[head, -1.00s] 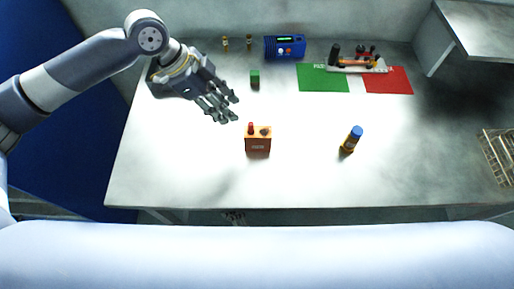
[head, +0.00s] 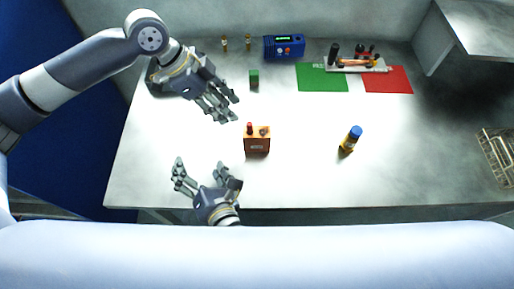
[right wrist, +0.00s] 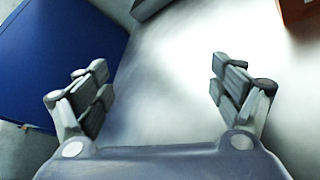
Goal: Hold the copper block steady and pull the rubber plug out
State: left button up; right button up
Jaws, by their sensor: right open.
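The copper block (head: 257,146) stands upright on the table near the middle of the head view. A small red piece (head: 250,127) sticks up from its top left, and a darker spot or knob sits at its top right. Which is the rubber plug, I cannot tell for sure. My left gripper (head: 233,109) is above and left of the block, with its fingertips apart and nothing between them. My right gripper (head: 204,168) is open and empty, left of and nearer than the block. An orange-brown corner of the block (right wrist: 299,8) shows in the right wrist view.
A yellow bottle with a blue cap (head: 348,146) stands right of the block. A green block (head: 254,77), a blue device (head: 284,47) and green and red mats (head: 322,84) lie farther back.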

aim_at(257, 127)
jog(key=w+d+h, duration=0.1)
jog(key=d+h, duration=0.1)
jog(key=d, duration=0.2)
jog(key=w+d+n+h, duration=0.1)
jog(key=w+d+h, duration=0.1)
jog(key=d, duration=0.3)
jog(key=w+d+n+t+h, duration=0.1)
jog(key=w+d+h, duration=0.1)
jog(key=d, duration=0.3)
jog(key=shift+w+d+r+h, duration=0.1)
jog(key=shift+d+r+h, duration=0.1)
jog(key=shift+r+h, duration=0.25)
jog(key=shift+w+d+f, duration=0.1)
jog(key=shift+w+f, duration=0.05)
jog(key=shift+w, duration=0.1)
jog(key=x, duration=1)
jog(key=shift+f, duration=0.1)
jog(key=c, duration=1.4)
jog(key=o, duration=1.4)
jog(key=shift+o, duration=0.2)
jog(key=c, duration=1.3)
